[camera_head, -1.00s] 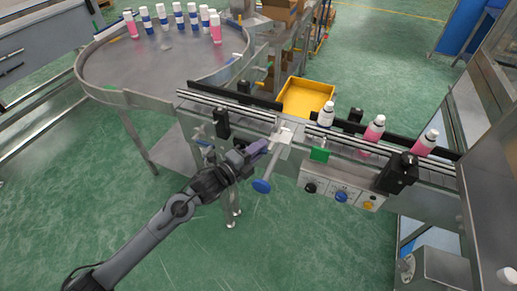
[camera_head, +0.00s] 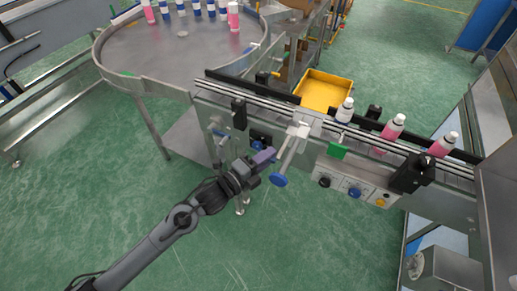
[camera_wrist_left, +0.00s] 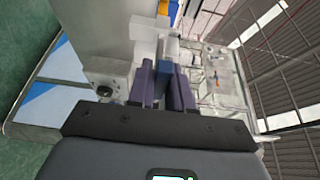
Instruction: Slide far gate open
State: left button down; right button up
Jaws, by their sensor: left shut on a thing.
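My left gripper (camera_head: 266,158) has purple fingers and is in front of the conveyor, left of the pale gate block (camera_head: 303,128). In the left wrist view, the purple fingers (camera_wrist_left: 163,85) are shut on a blue part (camera_wrist_left: 165,72), with pale blocks just beyond. The blue part looks like a gate handle; how it joins the gate is hidden. My right gripper is not in view.
A white-capped bottle (camera_head: 345,110) and two pink bottles (camera_head: 392,127) stand along the conveyor. A yellow bin (camera_head: 322,90) is behind it. A round table (camera_head: 170,55) with several bottles is at back left.

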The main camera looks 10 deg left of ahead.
pick_arm(q)
jog(key=shift+r, duration=0.1)
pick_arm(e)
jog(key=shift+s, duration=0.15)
pick_arm(q)
jog(key=c, duration=1.3)
grip_release()
jog(key=shift+s, duration=0.1)
jog(key=shift+o, duration=0.9)
jog(key=shift+s, duration=0.15)
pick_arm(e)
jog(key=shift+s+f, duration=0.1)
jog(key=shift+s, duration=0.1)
pick_arm(q)
jog(key=shift+a, duration=0.1)
jog(key=p+v, duration=0.1)
jog(key=v, duration=0.9)
jog(key=shift+s+a, duration=0.2)
jog(key=shift+s, duration=0.1)
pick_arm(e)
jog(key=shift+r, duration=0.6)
